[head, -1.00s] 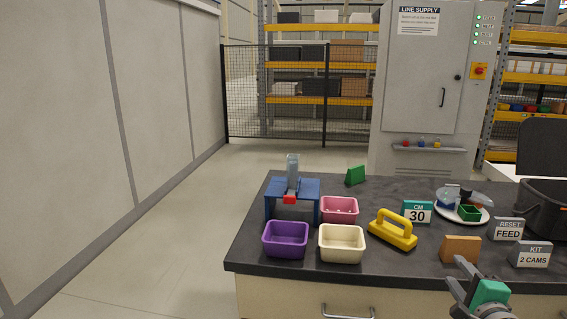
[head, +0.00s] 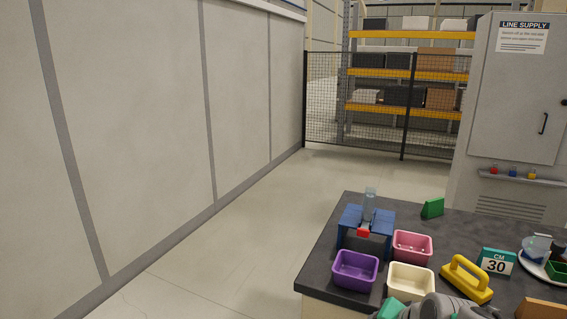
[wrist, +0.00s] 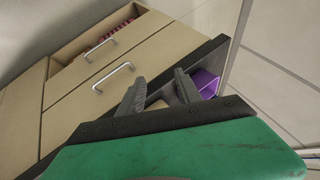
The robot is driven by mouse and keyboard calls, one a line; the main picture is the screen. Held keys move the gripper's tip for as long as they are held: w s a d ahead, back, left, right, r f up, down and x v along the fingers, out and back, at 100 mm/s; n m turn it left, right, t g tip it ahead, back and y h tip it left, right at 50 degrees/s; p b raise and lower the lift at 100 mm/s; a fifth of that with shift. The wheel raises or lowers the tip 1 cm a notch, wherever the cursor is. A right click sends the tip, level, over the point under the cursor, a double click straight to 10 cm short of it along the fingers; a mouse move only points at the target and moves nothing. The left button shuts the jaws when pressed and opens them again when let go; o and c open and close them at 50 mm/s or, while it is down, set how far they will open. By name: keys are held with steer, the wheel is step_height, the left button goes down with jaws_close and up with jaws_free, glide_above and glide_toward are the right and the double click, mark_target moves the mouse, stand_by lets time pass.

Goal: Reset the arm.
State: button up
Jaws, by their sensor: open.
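My arm shows at the bottom edge of the head view, with grey links (head: 450,308) and a green part in front of the bench. The fingertips are out of the head view. In the wrist view my gripper (wrist: 160,84) has its two dark fingers apart, with nothing held between them. Beyond the fingers are the bench's drawer fronts (wrist: 80,110) and dark top edge. The purple bin (wrist: 205,82) shows just past the right finger.
On the bench stand the purple bin (head: 355,270), cream bin (head: 410,279), pink bin (head: 412,247), blue stand (head: 352,222), yellow handled block (head: 466,280) and CM 30 sign (head: 497,262). One drawer (wrist: 100,38) hangs open. Floor (head: 230,260) left of the bench is clear.

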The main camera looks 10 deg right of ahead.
steer(key=s+a+r+n+g+p, duration=0.2)
steer(key=s+a+r+n, duration=0.1)
steer(key=a, duration=0.3)
steer(key=s+a+r+n+g+p, duration=0.2)
steer(key=s+a+n+p, duration=0.1)
steer(key=s+a+n, duration=0.1)
steer(key=shift+a+r+n, duration=0.4)
steer(key=shift+a+n, duration=0.2)
steer(key=shift+a, duration=0.55)
steer(key=shift+s, duration=0.1)
